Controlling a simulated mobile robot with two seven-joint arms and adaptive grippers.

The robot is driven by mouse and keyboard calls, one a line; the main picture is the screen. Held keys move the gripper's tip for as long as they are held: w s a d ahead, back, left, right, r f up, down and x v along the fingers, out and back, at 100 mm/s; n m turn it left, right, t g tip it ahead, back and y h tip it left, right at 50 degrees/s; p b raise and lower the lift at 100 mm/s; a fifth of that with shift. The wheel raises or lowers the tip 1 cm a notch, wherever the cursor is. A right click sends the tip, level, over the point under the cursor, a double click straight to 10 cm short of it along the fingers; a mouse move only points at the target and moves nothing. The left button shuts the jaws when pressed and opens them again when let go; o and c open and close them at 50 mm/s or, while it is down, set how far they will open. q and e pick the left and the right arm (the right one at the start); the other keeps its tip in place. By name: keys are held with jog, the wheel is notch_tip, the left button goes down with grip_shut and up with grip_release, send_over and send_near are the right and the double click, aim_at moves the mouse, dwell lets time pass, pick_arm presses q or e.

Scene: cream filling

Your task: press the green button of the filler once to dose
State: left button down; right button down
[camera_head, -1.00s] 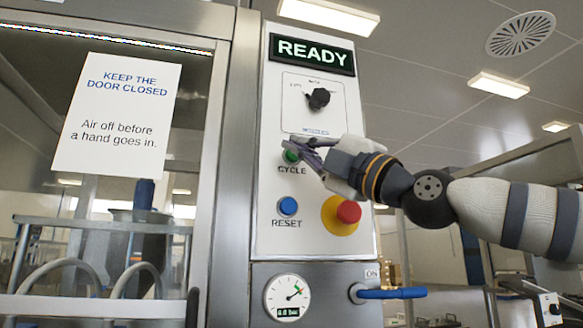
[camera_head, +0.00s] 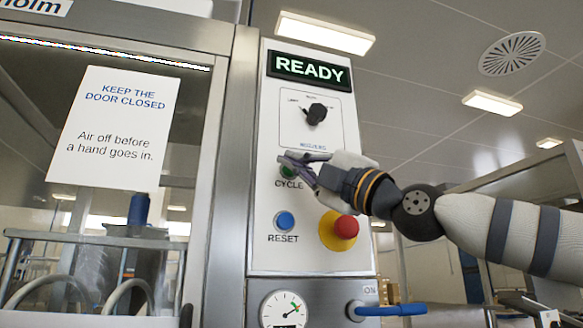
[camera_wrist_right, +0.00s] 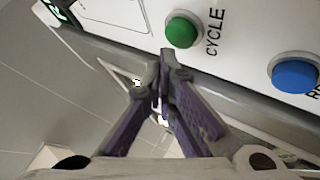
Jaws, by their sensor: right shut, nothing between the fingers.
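The green CYCLE button (camera_head: 288,172) is on the white control panel of the filler, partly behind my right gripper. It shows whole in the right wrist view (camera_wrist_right: 182,29). My right gripper (camera_head: 283,159) is shut and empty, its fingertips just in front of the button's upper part. In the right wrist view the closed fingertips (camera_wrist_right: 166,66) appear just below the button; I cannot tell whether they touch it. The display (camera_head: 309,68) above reads READY. My left gripper is not in view.
The blue RESET button (camera_head: 285,221) sits below, with the red emergency knob (camera_head: 345,227) on yellow to its right. A black selector knob (camera_head: 317,113) is above. A blue valve handle (camera_head: 390,310) sticks out below the panel. The glazed door (camera_head: 215,150) is at left.

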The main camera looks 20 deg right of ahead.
jog(key=shift+w, duration=0.1)
dwell(0.6)
jog(key=shift+w, duration=0.35)
jog(key=shift+w, duration=0.5)
dwell(0.5)
jog(key=shift+s, duration=0.95)
jog(key=shift+w, duration=0.1)
